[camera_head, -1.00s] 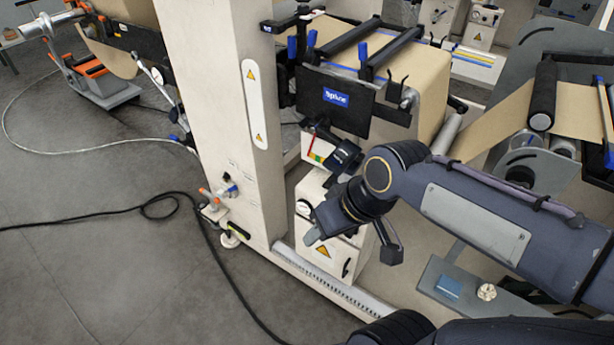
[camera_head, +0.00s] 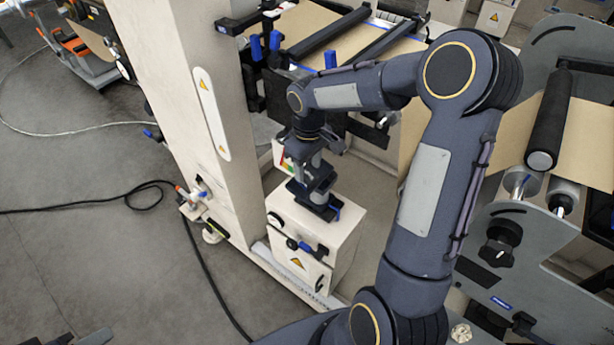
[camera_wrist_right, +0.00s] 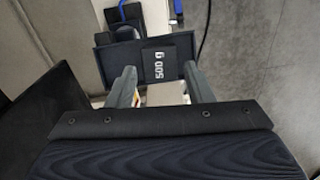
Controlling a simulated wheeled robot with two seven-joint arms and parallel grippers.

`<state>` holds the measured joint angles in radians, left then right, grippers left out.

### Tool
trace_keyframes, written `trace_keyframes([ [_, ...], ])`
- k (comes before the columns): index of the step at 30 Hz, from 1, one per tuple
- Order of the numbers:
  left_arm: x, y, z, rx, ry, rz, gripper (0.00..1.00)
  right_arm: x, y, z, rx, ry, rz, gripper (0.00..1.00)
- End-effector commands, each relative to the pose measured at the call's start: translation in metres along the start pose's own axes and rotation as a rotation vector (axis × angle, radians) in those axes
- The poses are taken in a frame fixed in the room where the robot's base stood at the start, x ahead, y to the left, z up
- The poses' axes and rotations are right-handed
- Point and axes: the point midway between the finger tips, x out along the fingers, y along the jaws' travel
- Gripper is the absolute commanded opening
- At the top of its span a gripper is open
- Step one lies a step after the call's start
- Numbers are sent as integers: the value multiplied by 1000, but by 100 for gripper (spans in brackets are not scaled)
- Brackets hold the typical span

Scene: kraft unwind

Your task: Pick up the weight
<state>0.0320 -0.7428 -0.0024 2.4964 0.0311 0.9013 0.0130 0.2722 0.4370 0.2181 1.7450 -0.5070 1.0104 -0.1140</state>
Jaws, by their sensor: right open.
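The weight (camera_wrist_right: 158,62) is a dark block with a "500 g" label in the right wrist view. It lies ahead of and between the two grey fingers of my right gripper (camera_wrist_right: 160,86), which are open. Its plate reaches wider than the finger gap at the left. In the head view my right gripper (camera_head: 314,182) points down over a white cabinet (camera_head: 340,243), close to a dark flat piece on its top. Whether the fingers touch the weight I cannot tell. Grey tips at the bottom left edge look like my left gripper (camera_head: 75,340); its opening is unclear.
A pale upright post (camera_head: 178,100) stands left of the cabinet. Rollers and brown web (camera_head: 330,28) lie behind my right arm, with a black roller (camera_head: 553,115) on the right. A black cable (camera_head: 190,235) runs over the open grey floor at left.

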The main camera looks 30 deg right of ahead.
Motion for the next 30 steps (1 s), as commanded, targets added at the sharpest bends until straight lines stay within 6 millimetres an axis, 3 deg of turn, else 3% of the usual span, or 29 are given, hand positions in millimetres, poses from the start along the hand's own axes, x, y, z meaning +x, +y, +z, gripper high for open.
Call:
trace_keyframes([
  [6,-4,2,-2,0,0,0,36,29,-1,-1,1,-2,-3,47],
  [14,-4,2,-2,0,0,0,36,32,-1,-1,1,0,-1,47],
  [25,-4,2,-2,0,0,0,36,32,-1,-1,1,0,-1,1],
  [30,-4,2,-2,0,0,0,36,31,-1,-2,1,2,-1,0],
])
